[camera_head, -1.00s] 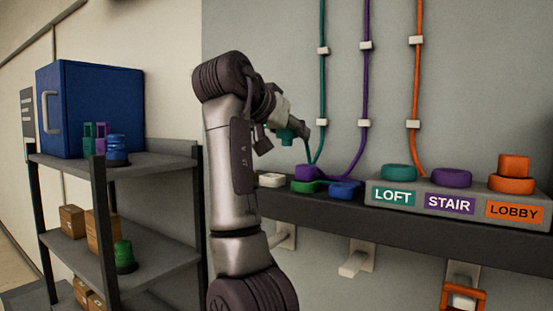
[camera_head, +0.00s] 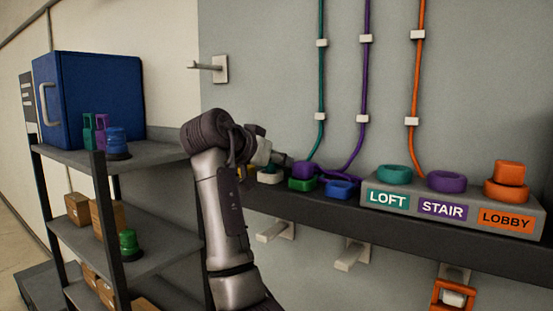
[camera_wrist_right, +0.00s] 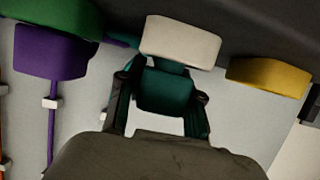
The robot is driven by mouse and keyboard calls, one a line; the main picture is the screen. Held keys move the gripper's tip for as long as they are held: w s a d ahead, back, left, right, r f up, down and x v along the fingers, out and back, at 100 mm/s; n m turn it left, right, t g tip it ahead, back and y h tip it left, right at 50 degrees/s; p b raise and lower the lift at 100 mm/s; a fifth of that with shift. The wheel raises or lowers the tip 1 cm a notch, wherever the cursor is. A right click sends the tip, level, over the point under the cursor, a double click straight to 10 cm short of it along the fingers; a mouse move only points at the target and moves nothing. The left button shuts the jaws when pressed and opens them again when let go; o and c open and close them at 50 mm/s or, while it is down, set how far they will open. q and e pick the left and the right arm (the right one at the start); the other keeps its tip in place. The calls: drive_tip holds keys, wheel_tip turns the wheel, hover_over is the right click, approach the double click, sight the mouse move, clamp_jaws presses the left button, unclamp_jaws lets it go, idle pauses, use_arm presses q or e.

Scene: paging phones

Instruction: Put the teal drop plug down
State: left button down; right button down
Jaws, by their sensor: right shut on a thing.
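My right gripper (camera_head: 277,158) is low over the back left of the dark wall shelf. In the right wrist view the gripper (camera_wrist_right: 164,88) is shut on the teal drop plug (camera_wrist_right: 166,92), with a finger on either side. The plug is at a white block (camera_wrist_right: 182,40), which also shows in the head view (camera_head: 270,177); I cannot tell whether it is fully seated there. In the head view the plug is mostly hidden by the gripper. The teal cable (camera_head: 321,90) runs down the wall towards it. My left gripper is not in view.
A purple plug (camera_head: 304,168) sits on a green block (camera_head: 302,184), beside a blue block (camera_head: 340,188). A yellow block (camera_wrist_right: 268,76) is on the white block's other side. The grey LOFT, STAIR and LOBBY panel (camera_head: 410,198) stands right. A shelving rack (camera_head: 150,153) stands left.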

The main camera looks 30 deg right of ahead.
drive_tip(key=shift+f, duration=0.3)
drive_tip(key=c, duration=1.1)
unclamp_jaws()
drive_tip(key=shift+a, duration=0.1)
drive_tip(key=o, duration=0.3)
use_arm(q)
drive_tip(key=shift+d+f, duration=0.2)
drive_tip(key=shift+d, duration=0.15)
use_arm(e)
drive_tip(key=shift+o, duration=0.2)
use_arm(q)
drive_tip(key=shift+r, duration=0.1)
use_arm(e)
drive_tip(key=shift+r, duration=0.15)
